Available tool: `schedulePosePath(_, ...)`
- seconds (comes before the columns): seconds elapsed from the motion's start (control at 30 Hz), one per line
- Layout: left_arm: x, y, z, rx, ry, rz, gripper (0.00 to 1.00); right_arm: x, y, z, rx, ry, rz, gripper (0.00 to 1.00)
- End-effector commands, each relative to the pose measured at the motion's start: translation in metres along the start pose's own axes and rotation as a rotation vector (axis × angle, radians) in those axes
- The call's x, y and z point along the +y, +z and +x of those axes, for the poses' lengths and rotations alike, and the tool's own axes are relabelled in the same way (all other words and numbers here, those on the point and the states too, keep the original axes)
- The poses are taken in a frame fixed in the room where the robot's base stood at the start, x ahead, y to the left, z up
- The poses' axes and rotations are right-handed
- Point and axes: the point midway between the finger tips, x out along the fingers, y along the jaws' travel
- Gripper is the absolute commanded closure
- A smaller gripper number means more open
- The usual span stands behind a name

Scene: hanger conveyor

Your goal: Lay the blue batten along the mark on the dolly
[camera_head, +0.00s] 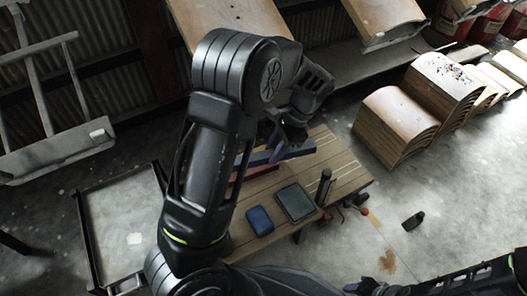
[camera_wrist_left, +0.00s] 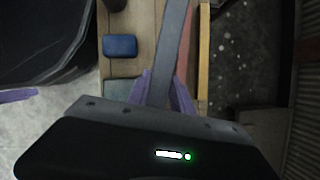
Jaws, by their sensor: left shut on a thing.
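The blue batten (camera_head: 287,153) is a long, narrow bar above a wooden slatted top (camera_head: 345,175). My left gripper (camera_head: 283,140) is shut on it. In the left wrist view the batten (camera_wrist_left: 173,45) runs away from between my purple fingertips (camera_wrist_left: 163,88). A red strip (camera_head: 262,170) lies beside and below it, partly hidden by my arm. I cannot tell whether the batten touches the top. The wooden top may be the dolly; I cannot make out a mark on it. My right gripper (camera_head: 368,287) is at the bottom edge, its jaws unclear.
A blue block (camera_head: 259,220), a grey-green tray (camera_head: 294,202) and a dark cylinder (camera_head: 324,187) stand on the wooden top. A black-edged frame (camera_head: 82,235) is at left. Stacked curved boards (camera_head: 395,125) are at right. A small black object (camera_head: 413,221) lies on open floor.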

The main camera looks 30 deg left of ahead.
Motion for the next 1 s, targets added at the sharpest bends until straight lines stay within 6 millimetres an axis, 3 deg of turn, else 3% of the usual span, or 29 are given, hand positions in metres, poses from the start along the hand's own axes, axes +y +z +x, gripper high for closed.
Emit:
schedulePosePath(0.03,0.006,-0.008,-0.024,0.007,-0.022,0.037,1.0,0.0,0.0,0.0,0.0,0.0,0.0,0.64)
schedulePosePath(0.1,0.017,-0.015,-0.053,0.008,-0.042,0.087,1.0,0.0,0.0,0.0,0.0,0.0,0.0,0.64)
schedulePosePath(0.2,0.033,-0.022,-0.089,0.008,-0.064,0.15,1.0,0.0,0.0,0.0,0.0,0.0,0.0,0.64)
schedulePosePath(0.33,0.049,-0.025,-0.12,0.009,-0.083,0.205,1.0,0.0,0.0,0.0,0.0,0.0,0.0,0.64)
schedulePosePath(0.5,0.057,-0.026,-0.133,0.008,-0.088,0.23,1.0,0.0,0.0,0.0,0.0,0.0,0.0,0.64)
schedulePosePath(1.0,0.057,-0.026,-0.132,0.007,-0.087,0.229,1.0,0.0,0.0,0.0,0.0,0.0,0.0,0.64)
